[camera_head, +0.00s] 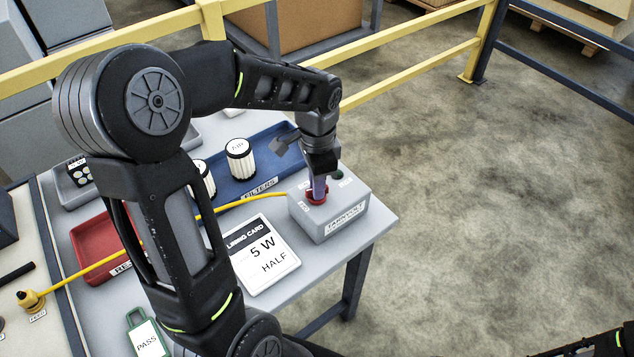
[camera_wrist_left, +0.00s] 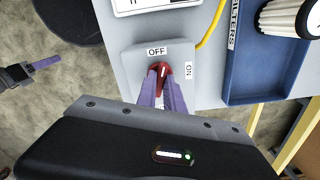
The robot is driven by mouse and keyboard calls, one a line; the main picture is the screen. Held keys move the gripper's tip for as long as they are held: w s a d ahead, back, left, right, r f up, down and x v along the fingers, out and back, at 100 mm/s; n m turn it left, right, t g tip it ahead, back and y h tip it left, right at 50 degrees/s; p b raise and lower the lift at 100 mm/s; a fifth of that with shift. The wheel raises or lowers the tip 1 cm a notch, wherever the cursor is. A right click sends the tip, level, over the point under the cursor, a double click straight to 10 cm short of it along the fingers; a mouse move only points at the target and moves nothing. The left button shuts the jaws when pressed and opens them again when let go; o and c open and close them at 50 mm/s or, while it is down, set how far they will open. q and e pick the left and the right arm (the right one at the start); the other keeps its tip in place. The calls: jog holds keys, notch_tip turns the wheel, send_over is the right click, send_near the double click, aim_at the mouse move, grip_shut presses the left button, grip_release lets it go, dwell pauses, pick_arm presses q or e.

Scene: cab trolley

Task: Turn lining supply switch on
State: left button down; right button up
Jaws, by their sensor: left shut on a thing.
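The switch box (camera_head: 330,212) is a light grey block at the right end of the bench, with a label on its front that I cannot read surely. Its red knob (camera_wrist_left: 162,69) carries a white pointer mark. In the left wrist view the mark points up, close to the OFF label (camera_wrist_left: 157,51); the ON label (camera_wrist_left: 189,71) is to the right. My left gripper (camera_head: 318,186) comes down from above with its purple fingers shut on the red knob. My right gripper (camera_wrist_left: 45,63) shows small at the left of the left wrist view; its jaw state is unclear.
A yellow cable (camera_head: 235,205) runs left from the box. The card reading 5 W HALF (camera_head: 267,262) lies beside it. A blue tray (camera_head: 262,172) with white filters (camera_head: 240,158) is behind, and a red tray (camera_head: 92,225) at left. Yellow rails (camera_head: 400,50) stand behind the bench.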

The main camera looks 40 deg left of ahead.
pick_arm(q)
jog(key=m, duration=0.3)
jog(key=shift+r+m+p, duration=0.1)
jog(key=shift+m+p, duration=0.2)
jog(key=shift+m, duration=0.1)
jog(key=m, duration=0.3)
jog(key=shift+m+p, duration=0.3)
jog(key=shift+p, duration=0.1)
jog(key=m+p, duration=0.1)
jog(key=m, duration=0.5)
jog(key=shift+m+p, duration=0.3)
jog(key=shift+p, duration=0.05)
jog(key=c, duration=1.5)
grip_release()
jog(key=shift+o, duration=0.2)
notch_tip(320, 180, up, 8)
jog(key=shift+f, duration=0.15)
